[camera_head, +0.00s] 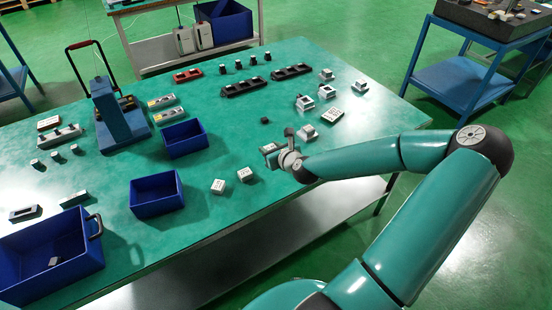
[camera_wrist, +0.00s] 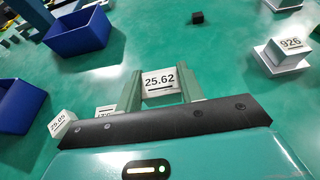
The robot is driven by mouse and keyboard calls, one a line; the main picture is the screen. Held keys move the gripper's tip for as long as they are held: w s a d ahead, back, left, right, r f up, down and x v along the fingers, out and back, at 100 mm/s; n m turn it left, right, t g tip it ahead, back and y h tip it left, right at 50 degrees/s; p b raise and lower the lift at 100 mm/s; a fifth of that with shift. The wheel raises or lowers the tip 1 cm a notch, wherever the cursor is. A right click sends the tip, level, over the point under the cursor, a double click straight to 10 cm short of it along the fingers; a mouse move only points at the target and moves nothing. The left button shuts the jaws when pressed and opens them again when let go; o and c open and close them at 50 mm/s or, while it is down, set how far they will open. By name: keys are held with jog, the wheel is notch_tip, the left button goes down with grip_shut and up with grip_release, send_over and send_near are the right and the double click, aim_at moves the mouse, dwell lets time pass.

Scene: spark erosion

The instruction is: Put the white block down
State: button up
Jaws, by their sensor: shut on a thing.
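My gripper (camera_head: 283,152) is over the right front part of the green table. In the wrist view its two fingers (camera_wrist: 161,88) are shut on a white block (camera_wrist: 159,80) marked 25.62. The held block also shows as a small pale shape (camera_head: 269,148) at the gripper in the head view. I cannot tell whether its underside touches the table. Two other white blocks stand nearer the front edge, one on the left (camera_head: 218,186) and one on the right (camera_head: 245,174). One marked 25.05 (camera_wrist: 62,122) shows at lower left in the wrist view.
Two blue bins (camera_head: 157,207) (camera_head: 185,152) stand left of my gripper, and a larger one (camera_head: 50,288) at the front left corner. A small black cube (camera_head: 264,120) lies behind my gripper. White blocks on bases (camera_head: 307,132) stand to the right. Bare table surrounds the cube.

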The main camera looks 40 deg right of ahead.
jog(key=shift+s+d+f, duration=0.25)
jog(key=shift+d+f, duration=0.15)
jog(key=shift+f, duration=0.05)
jog(key=shift+d+f, duration=0.2)
jog(key=shift+f, duration=0.05)
jog(key=shift+s+d+f, duration=0.1)
jog(key=shift+d+f, duration=0.05)
jog(key=shift+f, duration=0.85)
jog(key=shift+s+d+f, duration=0.1)
jog(key=shift+d+f, duration=0.05)
jog(key=shift+f, duration=0.8)
jog(key=shift+f, duration=0.2)
jog(key=o, duration=1.1)
jog(key=shift+w, duration=0.1)
jog(key=shift+r, duration=0.15)
jog(key=v, duration=1.2)
